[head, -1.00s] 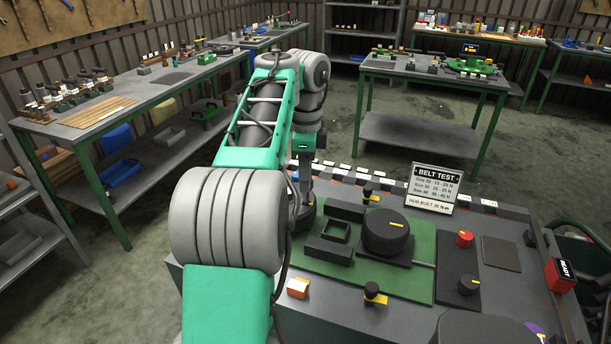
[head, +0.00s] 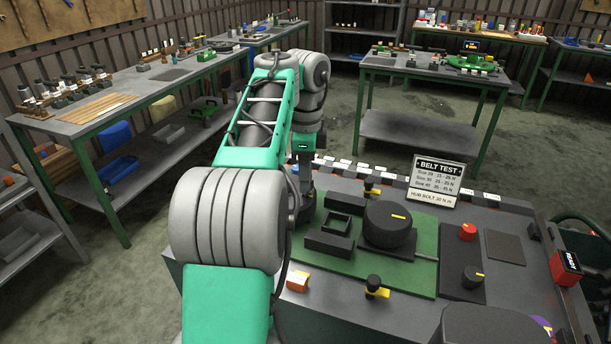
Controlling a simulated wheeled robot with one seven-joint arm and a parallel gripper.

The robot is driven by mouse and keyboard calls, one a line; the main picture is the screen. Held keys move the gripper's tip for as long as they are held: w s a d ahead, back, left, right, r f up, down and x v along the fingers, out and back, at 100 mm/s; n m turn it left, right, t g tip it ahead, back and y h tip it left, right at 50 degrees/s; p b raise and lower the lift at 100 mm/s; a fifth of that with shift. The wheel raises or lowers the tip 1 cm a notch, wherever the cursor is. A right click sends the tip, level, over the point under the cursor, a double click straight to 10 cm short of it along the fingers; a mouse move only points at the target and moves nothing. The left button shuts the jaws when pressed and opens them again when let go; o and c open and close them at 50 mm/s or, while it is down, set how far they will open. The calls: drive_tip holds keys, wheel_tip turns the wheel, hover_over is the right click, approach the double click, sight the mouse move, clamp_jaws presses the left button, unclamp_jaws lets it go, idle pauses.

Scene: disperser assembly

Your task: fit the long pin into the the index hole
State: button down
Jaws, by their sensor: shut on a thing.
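My gripper (head: 304,208) points down at the left edge of the green fixture plate (head: 345,272), mostly hidden behind my own arm. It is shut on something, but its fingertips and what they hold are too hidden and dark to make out. I cannot pick out the long pin. The fixture carries a round black drum (head: 390,232) with a yellow mark on top and an open square dark block (head: 337,224). The index hole cannot be told apart at this size.
Black posts with yellow bars stand behind (head: 372,186) and in front (head: 376,287) of the drum. An orange-and-white block (head: 297,280), a red button (head: 467,231), a black knob (head: 472,278) and a belt test sign (head: 437,181) are on the bench. Open floor lies beyond.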

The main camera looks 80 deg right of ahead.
drive_tip(key=shift+f+b, duration=1.05)
drive_tip(key=shift+f, duration=0.05)
drive_tip(key=c, duration=1.1)
unclamp_jaws()
drive_tip(key=shift+o, duration=0.2)
wheel_tip(320, 180, up, 8)
drive_tip(key=p, duration=0.7)
